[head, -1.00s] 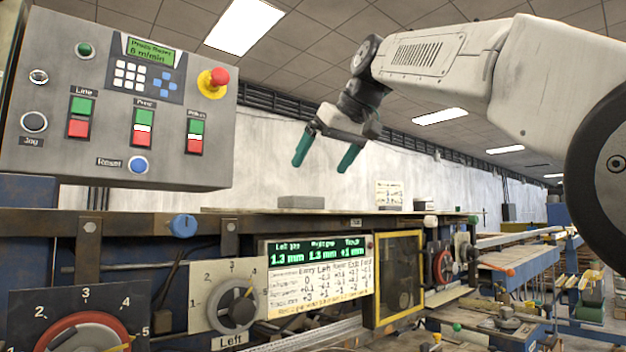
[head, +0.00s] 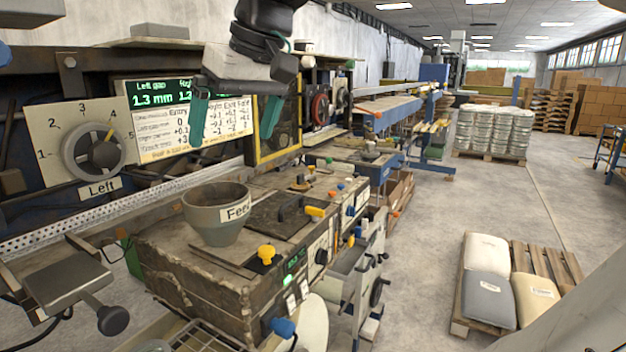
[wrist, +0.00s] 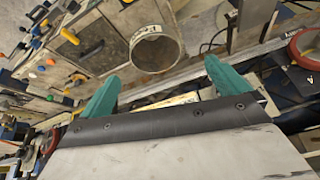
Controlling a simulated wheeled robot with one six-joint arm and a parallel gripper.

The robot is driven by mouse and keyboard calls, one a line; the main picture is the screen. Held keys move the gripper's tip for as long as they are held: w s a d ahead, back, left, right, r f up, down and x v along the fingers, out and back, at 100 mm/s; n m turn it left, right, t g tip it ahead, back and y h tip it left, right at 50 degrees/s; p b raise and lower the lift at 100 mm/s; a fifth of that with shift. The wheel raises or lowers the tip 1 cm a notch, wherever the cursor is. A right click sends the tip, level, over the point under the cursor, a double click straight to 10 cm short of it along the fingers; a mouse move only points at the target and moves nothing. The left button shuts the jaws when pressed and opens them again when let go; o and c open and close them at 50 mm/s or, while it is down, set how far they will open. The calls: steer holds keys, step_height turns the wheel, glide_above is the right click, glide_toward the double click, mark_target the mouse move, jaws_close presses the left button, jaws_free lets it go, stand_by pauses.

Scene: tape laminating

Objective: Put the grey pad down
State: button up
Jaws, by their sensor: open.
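The grey pad (head: 160,32) lies flat on the ledge on top of the machine, at the upper left of the head view. My gripper (head: 233,118) hangs in front of the machine's display and printed table, to the right of the pad and lower in the picture. Its two teal fingers are spread apart with nothing between them. The wrist view shows the same open, empty fingers (wrist: 160,87). I cannot see the pad in the wrist view.
A grey cup marked Feed (head: 215,222) stands on a worn bench unit below my gripper. The Left dial (head: 95,155) is at the left and a yellow-framed window (head: 278,125) is close behind the fingers. A pallet with sacks (head: 490,290) stands on open floor at right.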

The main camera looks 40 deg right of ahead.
steer(key=s+f+g, duration=0.1)
steer(key=s+f, duration=0.7)
steer(key=f, duration=0.3)
steer(key=s+f+m+g+h, duration=0.1)
steer(key=s+f+g, duration=0.1)
steer(key=s+f, duration=0.5)
step_height(320, 180, down, 4)
steer(key=shift+s+d+f, duration=0.25)
steer(key=shift+s+d, duration=0.1)
steer(key=shift+s, duration=0.05)
